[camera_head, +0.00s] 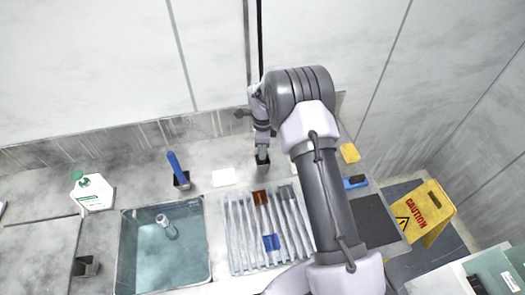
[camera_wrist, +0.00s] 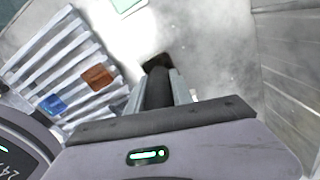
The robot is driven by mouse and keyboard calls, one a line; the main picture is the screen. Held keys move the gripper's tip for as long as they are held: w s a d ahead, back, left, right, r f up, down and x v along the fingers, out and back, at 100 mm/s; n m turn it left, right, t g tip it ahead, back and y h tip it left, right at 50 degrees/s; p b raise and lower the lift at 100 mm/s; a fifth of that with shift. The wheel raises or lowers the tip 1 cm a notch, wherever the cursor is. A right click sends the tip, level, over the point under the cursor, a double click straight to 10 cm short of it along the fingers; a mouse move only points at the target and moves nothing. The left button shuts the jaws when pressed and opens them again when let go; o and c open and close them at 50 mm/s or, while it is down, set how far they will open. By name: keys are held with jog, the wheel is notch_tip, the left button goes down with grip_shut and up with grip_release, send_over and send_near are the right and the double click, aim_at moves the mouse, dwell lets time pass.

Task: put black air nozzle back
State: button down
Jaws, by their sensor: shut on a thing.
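My gripper (camera_head: 262,148) points down near the back of the counter, right of the sink. In the wrist view its fingers (camera_wrist: 160,88) are shut on a dark, rounded thing, the black air nozzle (camera_wrist: 158,92). The nozzle is mostly hidden by the gripper in the head view. A small black holder (camera_head: 262,167) stands right below the fingertips. Its dark opening also shows just beyond the fingers in the wrist view (camera_wrist: 157,62). I cannot tell whether the nozzle's tip is inside the holder or above it.
A ribbed rack (camera_head: 233,240) holding brown and blue pieces lies in front. A sink (camera_head: 180,262) with water, a blue-handled tool in a black holder (camera_head: 182,180) and a white bottle (camera_head: 92,190) are left. A yellow caution sign (camera_head: 425,212) stands right.

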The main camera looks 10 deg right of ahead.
jog(key=shift+f, duration=0.25)
jog(key=c, duration=1.1)
grip_release()
jog(key=shift+r, duration=0.1)
